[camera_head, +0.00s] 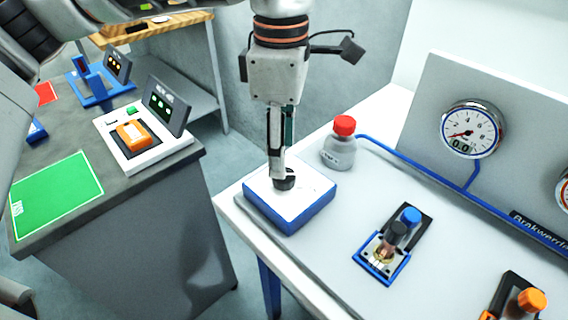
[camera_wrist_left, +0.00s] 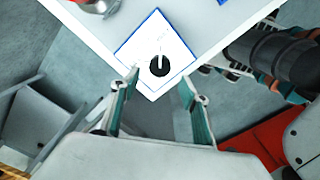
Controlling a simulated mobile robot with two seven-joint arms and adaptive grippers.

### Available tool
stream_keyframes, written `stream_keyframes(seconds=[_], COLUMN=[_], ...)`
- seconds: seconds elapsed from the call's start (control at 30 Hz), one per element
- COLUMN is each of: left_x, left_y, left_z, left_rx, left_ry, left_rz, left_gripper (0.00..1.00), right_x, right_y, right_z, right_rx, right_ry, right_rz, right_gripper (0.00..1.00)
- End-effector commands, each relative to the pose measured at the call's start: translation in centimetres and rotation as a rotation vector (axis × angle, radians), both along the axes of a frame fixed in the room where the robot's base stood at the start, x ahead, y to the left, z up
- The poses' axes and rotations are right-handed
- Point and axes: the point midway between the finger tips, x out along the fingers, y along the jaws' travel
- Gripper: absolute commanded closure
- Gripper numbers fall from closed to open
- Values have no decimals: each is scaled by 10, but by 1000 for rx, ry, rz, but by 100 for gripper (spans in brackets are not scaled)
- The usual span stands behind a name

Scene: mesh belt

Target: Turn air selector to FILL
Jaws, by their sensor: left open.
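The air selector is a black round knob (camera_head: 285,180) on a white-topped box with blue sides (camera_head: 302,219), at the left corner of the light table. In the left wrist view the knob (camera_wrist_left: 159,70) carries a white pointer line toward the top of the picture. No FILL lettering is readable. My left gripper (camera_head: 280,172) points down over the knob, its fingers hiding part of it. In the left wrist view the gripper (camera_wrist_left: 160,82) is open, with a finger on either side below the knob. I cannot tell whether they touch it. My right gripper is not clearly seen.
A bottle with a red cap (camera_head: 341,145) stands close behind the box. A valve block with blue and black knobs (camera_head: 391,243) and an orange knob (camera_head: 531,299) lie to the right. A pressure gauge (camera_head: 470,131) sits on the back panel. A grey bench (camera_head: 40,237) stands at left.

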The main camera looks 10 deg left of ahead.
Motion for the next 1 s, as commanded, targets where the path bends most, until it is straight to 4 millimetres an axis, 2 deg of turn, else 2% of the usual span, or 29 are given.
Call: stream_keyframes(seconds=[0.1,0.3,0.7,0.73,0.87,1.0], left_x=[-1,0,0,0,0,0], left_y=[0,0,0,0,0,0], left_z=[-22,-46,-53,-53,-53,-53], left_rx=[0,-1,-2,-2,-2,-2], left_ry=[6,4,2,2,2,2], left_rz=[-1,-2,0,0,0,0], left_gripper=[55,55,55,60,93,93], right_x=[-6,-2,8,9,8,7], right_y=[0,0,0,0,-1,-1], right_z=[-7,-6,1,1,1,0], right_rx=[-2,-4,-4,-5,-5,-4], right_ry=[12,5,-15,-15,-14,-12], right_rz=[2,3,2,1,1,1], right_gripper=[60,60,60,60,60,60])
